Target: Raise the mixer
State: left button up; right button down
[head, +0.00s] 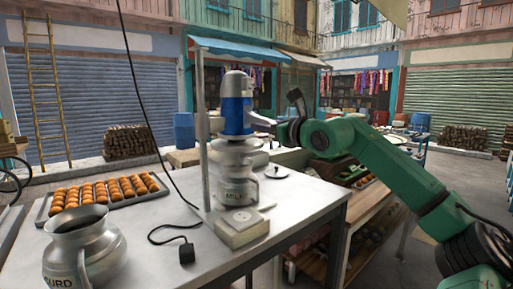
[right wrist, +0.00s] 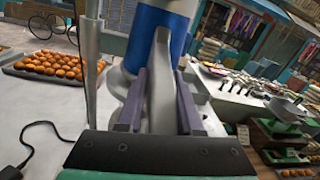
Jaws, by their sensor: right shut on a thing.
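The mixer (head: 234,104), with a blue and silver motor body, is mounted on an upright metal post (head: 201,120) with a square base (head: 240,227). A steel pot marked MILK (head: 232,172) stands directly below it. In the right wrist view the mixer's blue body (right wrist: 158,38) fills the upper middle. My right gripper (head: 284,131) reaches in from the right at the mixer's side. Its two purple-grey fingers (right wrist: 158,98) lie either side of the mixer's grey handle and are shut on it. Whether the mixer's lower end is inside the pot is hidden. My left gripper is not in view.
A steel jug marked CURD (head: 84,245) stands at the table's front left. A tray of brown round pieces (head: 42,212) lies behind it. A black cable with a plug (head: 187,252) lies on the table (head: 150,215). The table's right edge is close to the mixer base.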

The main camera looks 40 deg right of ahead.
aim_at(252, 86)
notch_tip(252, 86, up, 6)
jog(key=p, duration=0.4)
jog(key=shift+d+f, duration=0.1)
jog(key=shift+f, duration=0.1)
notch_tip(252, 86, up, 5)
jog(key=p, duration=0.4)
jog(key=shift+f+p, duration=0.15)
jog(key=shift+p, duration=0.2)
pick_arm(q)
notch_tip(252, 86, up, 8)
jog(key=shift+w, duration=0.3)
pick_arm(e)
jog(key=shift+f, duration=0.1)
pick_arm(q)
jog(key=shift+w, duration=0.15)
pick_arm(e)
jog(key=c, duration=0.6)
grip_release()
jog(key=shift+f, duration=0.1)
